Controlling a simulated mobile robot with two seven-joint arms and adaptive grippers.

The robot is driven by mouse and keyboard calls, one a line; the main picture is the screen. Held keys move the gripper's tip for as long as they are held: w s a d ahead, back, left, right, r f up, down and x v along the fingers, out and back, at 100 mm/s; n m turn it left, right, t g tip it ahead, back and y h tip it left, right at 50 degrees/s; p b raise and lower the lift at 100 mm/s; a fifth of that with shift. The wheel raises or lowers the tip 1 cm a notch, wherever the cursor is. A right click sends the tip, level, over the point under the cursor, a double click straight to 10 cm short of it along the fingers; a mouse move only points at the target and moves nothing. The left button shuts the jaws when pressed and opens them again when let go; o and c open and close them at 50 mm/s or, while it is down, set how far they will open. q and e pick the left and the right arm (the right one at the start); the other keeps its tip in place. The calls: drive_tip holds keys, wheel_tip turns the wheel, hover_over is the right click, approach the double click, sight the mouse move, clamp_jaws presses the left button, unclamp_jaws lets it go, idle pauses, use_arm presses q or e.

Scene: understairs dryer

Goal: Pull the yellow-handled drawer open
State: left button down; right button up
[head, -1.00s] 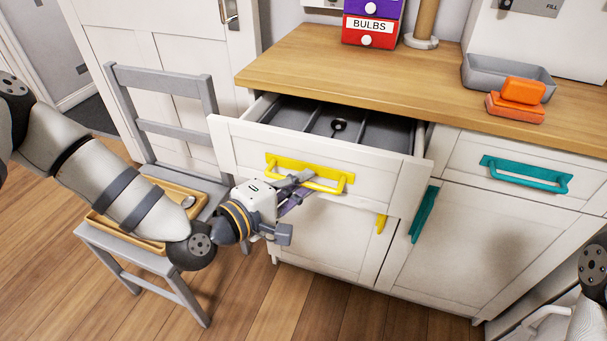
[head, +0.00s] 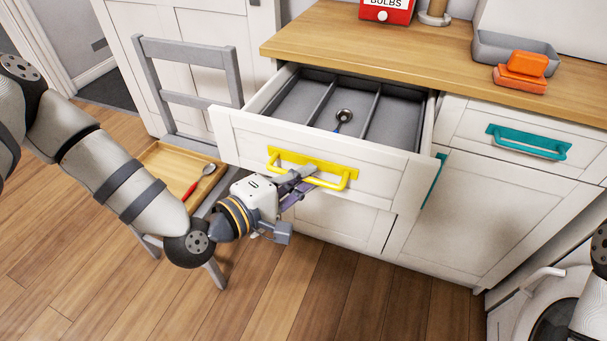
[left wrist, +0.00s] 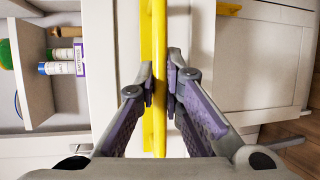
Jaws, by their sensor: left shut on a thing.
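The yellow handle (head: 345,180) is on the white front of the drawer (head: 390,190) under the wooden worktop. The drawer stands well out, showing grey compartments and a spoon (head: 343,116) inside. My left gripper (head: 304,178) is shut on the handle near its middle. In the left wrist view, the yellow handle (left wrist: 159,25) runs upright between the purple-padded fingers of the gripper (left wrist: 160,84). My right gripper is outside both views; only a bit of my right arm shows at the right edge.
A grey chair (head: 190,93) at left bears a wooden tray (head: 160,162) with a red-handled spoon (head: 200,181), close beside my left arm. A teal-handled drawer (head: 525,140) is shut at right. A washing machine (head: 515,308) stands lower right. Orange blocks (head: 525,70) lie on the worktop.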

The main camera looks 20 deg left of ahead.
use_arm(q)
drive_tip(key=c, duration=1.7)
unclamp_jaws()
drive_tip(key=v, duration=1.2)
drive_tip(key=shift+r, duration=0.1)
